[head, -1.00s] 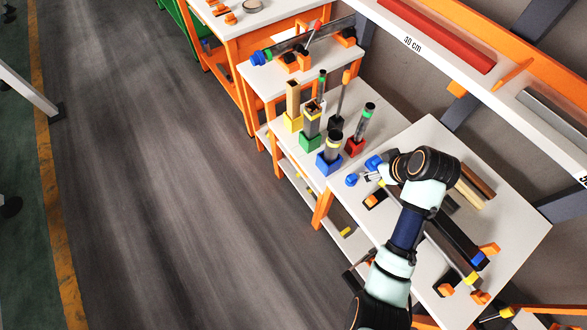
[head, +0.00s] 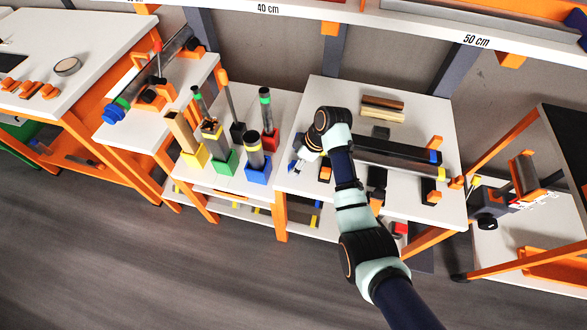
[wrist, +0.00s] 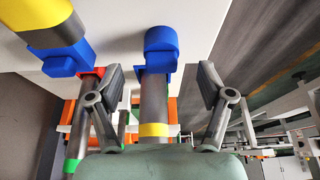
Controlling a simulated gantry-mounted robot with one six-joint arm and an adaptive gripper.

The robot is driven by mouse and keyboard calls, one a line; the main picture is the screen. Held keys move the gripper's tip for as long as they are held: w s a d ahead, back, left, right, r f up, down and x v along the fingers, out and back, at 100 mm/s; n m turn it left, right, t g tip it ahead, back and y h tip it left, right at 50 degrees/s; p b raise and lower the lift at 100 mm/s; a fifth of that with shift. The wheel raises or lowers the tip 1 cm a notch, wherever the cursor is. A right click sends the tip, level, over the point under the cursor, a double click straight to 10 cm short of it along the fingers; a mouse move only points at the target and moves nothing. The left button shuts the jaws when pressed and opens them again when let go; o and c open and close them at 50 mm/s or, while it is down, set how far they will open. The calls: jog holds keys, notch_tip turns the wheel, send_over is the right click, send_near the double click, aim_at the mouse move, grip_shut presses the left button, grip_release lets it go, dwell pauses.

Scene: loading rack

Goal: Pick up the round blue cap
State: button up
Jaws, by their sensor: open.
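The round blue cap (wrist: 161,39) lies on the white table top, ahead of my fingertips and nearly centred between them in the wrist view. It also shows as a small blue patch (head: 292,166) beside my gripper in the head view, mostly hidden there. My gripper (wrist: 159,73) is open and empty, its two fingers spread to either side of the cap's line. The fingers appear apart from the cap; the exact distance cannot be told.
A blue holder (head: 258,171) with an upright grey tube stands just left of the cap. Green (head: 226,163) and yellow (head: 195,157) holders stand farther left. A yellow cylinder (wrist: 45,24) and blue piece (wrist: 68,60) are at the wrist view's left.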

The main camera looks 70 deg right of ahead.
aim_at(294, 164)
jog(key=x, duration=0.3)
jog(key=shift+a+b, duration=0.15)
jog(key=shift+b, duration=0.25)
jog(key=c, duration=0.9)
jog(key=shift+o, duration=0.2)
jog(key=shift+r, duration=0.1)
notch_tip(294, 164, up, 20)
jog(key=p, duration=0.6)
jog(key=shift+p, duration=0.4)
